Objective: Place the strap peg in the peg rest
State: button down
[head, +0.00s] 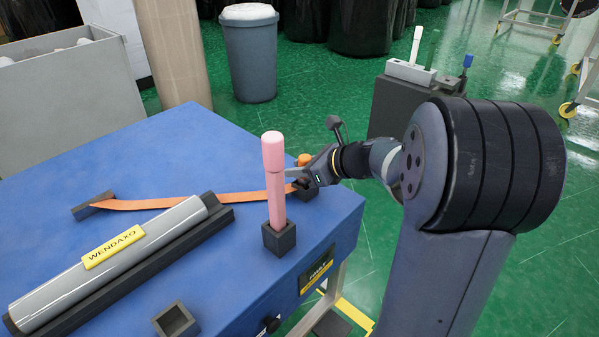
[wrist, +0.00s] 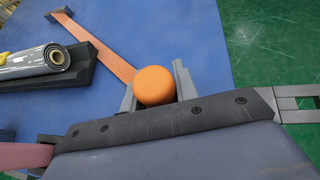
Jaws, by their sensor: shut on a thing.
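The strap peg, with a round orange head (head: 304,159), is between the fingers of my gripper (head: 296,177). In the wrist view its head (wrist: 154,86) sits between the two grey fingers, and the gripper is shut on it. The orange strap (head: 190,201) runs from the peg leftward across the table to a dark block (head: 92,205). A dark block (head: 306,191) shows partly behind my gripper; I cannot tell whether the peg is seated in it. An empty square dark socket (head: 175,321) is at the table's front; which one is the peg rest is unclear.
A pink peg (head: 274,175) stands upright in a dark square holder (head: 279,238), close left of my gripper. A grey wrapped roll (head: 120,260) labelled WENDAXO lies in a dark cradle (head: 215,225). The blue table (head: 150,150) is clear behind the strap.

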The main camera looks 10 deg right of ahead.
jog(key=shift+f, duration=0.15)
jog(key=c, duration=1.1)
grip_release()
jog(key=shift+r, duration=0.2)
jog(key=p+v, duration=0.4)
jog(key=v, duration=0.8)
jog(key=shift+f, duration=0.1)
